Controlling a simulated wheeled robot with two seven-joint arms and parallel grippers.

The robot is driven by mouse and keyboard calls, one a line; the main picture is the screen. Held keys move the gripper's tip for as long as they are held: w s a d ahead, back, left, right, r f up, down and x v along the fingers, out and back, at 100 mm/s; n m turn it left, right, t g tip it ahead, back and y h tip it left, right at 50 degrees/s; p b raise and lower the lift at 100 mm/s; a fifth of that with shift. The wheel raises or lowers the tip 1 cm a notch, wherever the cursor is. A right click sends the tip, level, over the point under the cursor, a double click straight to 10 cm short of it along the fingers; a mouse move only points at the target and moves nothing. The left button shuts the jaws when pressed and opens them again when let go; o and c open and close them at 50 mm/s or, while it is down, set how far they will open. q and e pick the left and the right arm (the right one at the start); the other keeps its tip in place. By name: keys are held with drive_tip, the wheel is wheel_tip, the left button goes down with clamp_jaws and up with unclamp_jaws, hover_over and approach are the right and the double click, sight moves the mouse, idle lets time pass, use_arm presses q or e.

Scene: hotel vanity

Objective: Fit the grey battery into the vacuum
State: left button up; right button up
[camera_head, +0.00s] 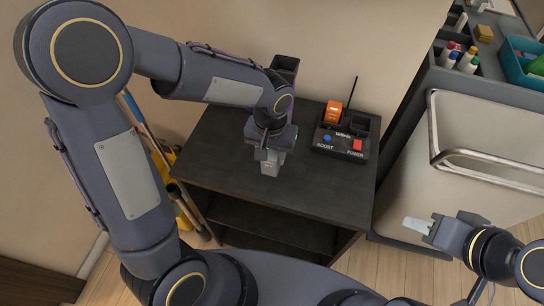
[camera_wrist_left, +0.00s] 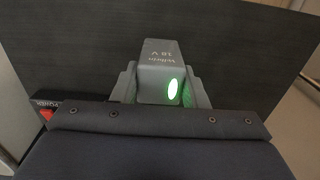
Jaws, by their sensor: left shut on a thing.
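My left gripper (camera_head: 268,153) is shut on the grey battery (camera_head: 271,168) above the dark cabinet top. In the left wrist view the grey battery (camera_wrist_left: 161,62) sits between the two fingers, marked 18 V, with a green light glowing on its near face. The vacuum is not clearly identifiable. A dark upright box-like piece (camera_head: 286,66) stands behind my left forearm, partly hidden, and I cannot tell whether it is part of the vacuum. My right gripper (camera_head: 417,226) hangs at the right, away from the cabinet, and its jaw opening is unclear.
A black charger (camera_head: 325,146) with BOOST and POWER buttons stands at the cabinet's back right. An orange battery (camera_head: 333,112) is in its left slot; the right slot looks empty. The front of the cabinet top (camera_head: 310,190) is clear. A cart (camera_head: 480,125) stands at the right.

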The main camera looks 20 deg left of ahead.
use_arm(q)
drive_tip(key=shift+w+f, duration=0.2)
drive_tip(key=shift+f, duration=0.05)
drive_tip(key=shift+w+f, duration=0.15)
drive_tip(key=shift+f, duration=1.55)
drive_tip(key=shift+f, duration=0.1)
drive_tip(key=shift+f, duration=0.15)
drive_tip(key=o, duration=1.1)
drive_tip(key=shift+o, duration=0.2)
